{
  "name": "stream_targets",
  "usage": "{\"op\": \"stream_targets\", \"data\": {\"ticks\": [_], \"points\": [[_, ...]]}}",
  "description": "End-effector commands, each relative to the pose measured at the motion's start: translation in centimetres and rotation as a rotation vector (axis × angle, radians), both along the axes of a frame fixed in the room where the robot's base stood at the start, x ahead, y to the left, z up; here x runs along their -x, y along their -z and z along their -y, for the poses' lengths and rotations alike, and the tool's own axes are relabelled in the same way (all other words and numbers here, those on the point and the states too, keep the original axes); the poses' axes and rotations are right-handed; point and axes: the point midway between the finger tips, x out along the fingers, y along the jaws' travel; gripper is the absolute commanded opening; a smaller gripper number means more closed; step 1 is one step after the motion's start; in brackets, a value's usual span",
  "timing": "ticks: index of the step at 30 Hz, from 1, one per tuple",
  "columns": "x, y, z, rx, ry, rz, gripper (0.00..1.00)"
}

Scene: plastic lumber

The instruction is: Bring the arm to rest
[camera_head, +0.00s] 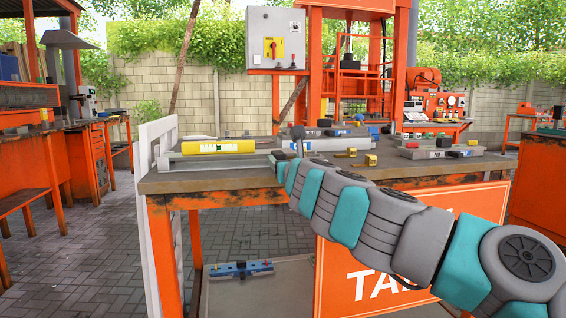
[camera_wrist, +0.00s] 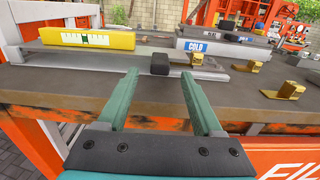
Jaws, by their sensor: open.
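My arm (camera_head: 345,205) reaches in from the lower right of the head view toward the front edge of the orange workbench (camera_head: 170,187). In the wrist view my gripper (camera_wrist: 157,88) is open and empty, its two teal fingers apart at the bench's front edge. A small black block (camera_wrist: 160,64) lies just beyond the fingertips, apart from them as far as I can see. In the head view the gripper end (camera_head: 290,158) is small and partly hidden by the arm.
A yellow level-like block (camera_head: 218,147) lies on a grey rail on the bench. Brass pieces (camera_wrist: 284,88) and a grey block marked COLD (camera_wrist: 205,47) lie to the right. A blue fixture (camera_head: 241,269) is on the lower shelf. Paved floor (camera_head: 80,250) is open at left.

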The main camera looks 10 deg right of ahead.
Motion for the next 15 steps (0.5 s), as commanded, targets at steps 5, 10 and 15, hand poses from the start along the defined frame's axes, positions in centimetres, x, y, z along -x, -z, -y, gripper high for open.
{"op": "stream_targets", "data": {"ticks": [5, 10, 15], "points": [[1.4, -2.5, -2.1, 0.127, -0.064, 0.062, 0.68], [6.5, -6.8, -9.5, 0.559, -0.266, 0.228, 0.68], [13.4, -3.6, -18.0, 1.128, -0.538, 0.358, 0.68]]}}
